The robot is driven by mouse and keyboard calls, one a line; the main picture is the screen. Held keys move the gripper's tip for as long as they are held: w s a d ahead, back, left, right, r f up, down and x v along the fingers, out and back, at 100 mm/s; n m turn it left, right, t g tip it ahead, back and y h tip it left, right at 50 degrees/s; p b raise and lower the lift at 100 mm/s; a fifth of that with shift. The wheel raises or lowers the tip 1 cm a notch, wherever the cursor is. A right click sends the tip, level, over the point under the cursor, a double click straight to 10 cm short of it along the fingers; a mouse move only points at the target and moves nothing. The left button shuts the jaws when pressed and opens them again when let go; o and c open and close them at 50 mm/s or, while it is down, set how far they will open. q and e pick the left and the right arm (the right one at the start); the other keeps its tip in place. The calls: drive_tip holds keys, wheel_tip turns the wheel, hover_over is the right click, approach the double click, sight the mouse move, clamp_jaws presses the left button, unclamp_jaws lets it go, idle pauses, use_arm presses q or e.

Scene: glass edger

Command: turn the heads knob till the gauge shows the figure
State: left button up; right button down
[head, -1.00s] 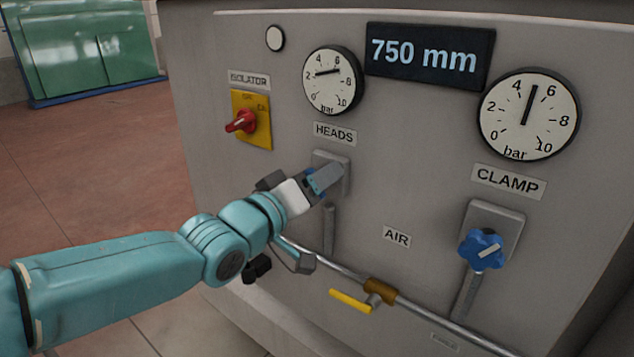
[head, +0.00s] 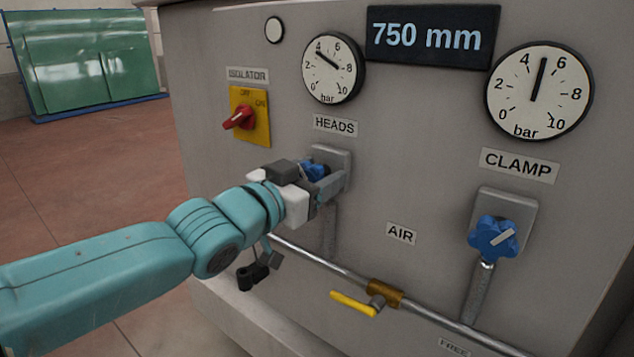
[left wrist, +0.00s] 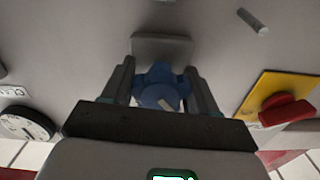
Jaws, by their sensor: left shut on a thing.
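The heads knob (head: 316,169) is blue and sits on a grey plate (head: 330,157) under the HEADS label (head: 335,125). My left gripper (head: 328,183) is shut on it and hides much of it. In the left wrist view the knob (left wrist: 160,84), with a pale pointer mark, sits between the two fingers. The heads gauge (head: 333,68) is round and white, marked in bar from 0 to 10. Its needle points up and left, close to the 4. My right gripper is not in view.
The clamp knob (head: 494,238) and clamp gauge (head: 538,90), reading just over 5, are at the right. A display (head: 432,36) reads 750 mm. The red isolator switch (head: 239,118) is at left. A pipe with a yellow-handled valve (head: 354,304) runs below.

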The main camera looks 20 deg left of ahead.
use_arm(q)
drive_tip(key=m+b, duration=0.1)
drive_tip(key=m, duration=0.2)
drive_tip(key=shift+f+m, duration=0.15)
drive_tip(key=shift+m, duration=0.15)
drive_tip(key=shift+m+b, duration=0.35)
drive_tip(key=shift+m, duration=1.55)
drive_tip(key=o, duration=1)
drive_tip(key=shift+s, duration=0.1)
drive_tip(key=shift+o, duration=0.2)
drive_tip(key=shift+s, duration=0.1)
